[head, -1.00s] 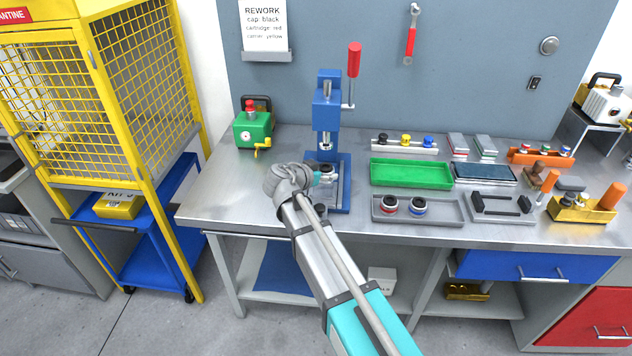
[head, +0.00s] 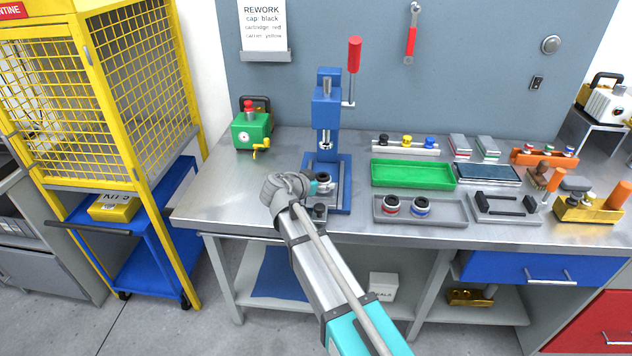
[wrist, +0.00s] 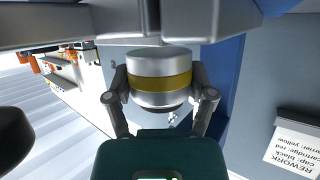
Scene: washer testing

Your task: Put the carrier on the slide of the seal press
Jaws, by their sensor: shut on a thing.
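The carrier (wrist: 160,78), a silver cylinder with a yellow band, is between the two fingers of my gripper (wrist: 160,100) in the wrist view. My gripper is shut on it. In the head view my gripper (head: 318,183) is at the front of the blue seal press (head: 327,112), over its base. The slide (wrist: 190,18) shows as grey metal right beside the carrier's end in the wrist view; I cannot tell whether they touch. In the head view my gripper and arm hide part of the slide. The press's red-handled lever (head: 354,58) stands up.
A green device (head: 252,132) stands left of the press. A green tray (head: 412,174) and a grey tray (head: 440,218) with two banded parts are to the right. A rework card (head: 263,25) on the wall reads cap black, cartridge red, carrier yellow. The bench's left front is clear.

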